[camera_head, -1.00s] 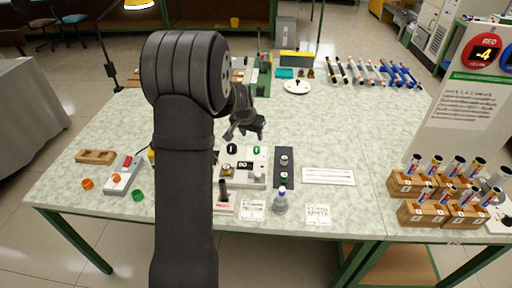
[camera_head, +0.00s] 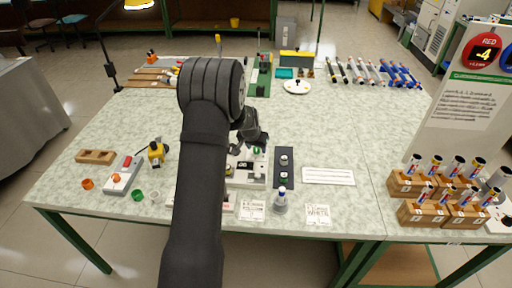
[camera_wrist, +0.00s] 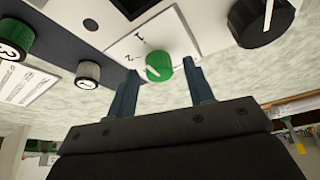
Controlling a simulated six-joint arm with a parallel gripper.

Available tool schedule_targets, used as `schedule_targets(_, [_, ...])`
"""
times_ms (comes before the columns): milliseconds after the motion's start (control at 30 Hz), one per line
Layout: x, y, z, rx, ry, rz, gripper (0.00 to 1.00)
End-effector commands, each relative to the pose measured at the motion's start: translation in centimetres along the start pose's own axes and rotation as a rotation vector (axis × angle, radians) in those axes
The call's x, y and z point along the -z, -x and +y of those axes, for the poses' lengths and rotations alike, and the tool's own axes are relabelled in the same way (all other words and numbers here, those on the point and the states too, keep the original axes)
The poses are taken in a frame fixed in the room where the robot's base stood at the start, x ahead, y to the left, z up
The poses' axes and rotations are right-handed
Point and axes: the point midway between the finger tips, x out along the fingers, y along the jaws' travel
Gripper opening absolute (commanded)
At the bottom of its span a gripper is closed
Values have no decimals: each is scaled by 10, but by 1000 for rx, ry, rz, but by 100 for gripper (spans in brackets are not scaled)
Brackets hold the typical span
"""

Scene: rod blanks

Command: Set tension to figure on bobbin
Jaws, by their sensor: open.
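A white control box (camera_head: 236,181) stands at the front middle of the table, partly hidden by my arm. In the wrist view, a green knob (camera_wrist: 158,66) with a white pointer line sits on its white panel, beside printed figures including 1 and 2. A larger black knob (camera_wrist: 262,20) with a white line is at the upper right. My gripper (camera_wrist: 160,78) is open, its fingers on either side of the green knob; I cannot tell whether they touch it. In the head view, my gripper (camera_head: 252,138) is over the box. I cannot identify a bobbin with a tension figure for certain.
The table's centre right is clear.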

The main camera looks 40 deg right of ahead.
Motion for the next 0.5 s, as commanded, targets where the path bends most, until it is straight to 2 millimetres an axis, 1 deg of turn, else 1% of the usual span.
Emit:
schedule_targets(33, [0,0,0,0,0,0,48])
schedule_targets(167, [0,0,0,0,0,0,22])
schedule_targets(200, [0,0,0,0,0,0,14])
schedule_targets(267, [0,0,0,0,0,0,3])
schedule_targets(500, [0,0,0,5,14,-1,3])
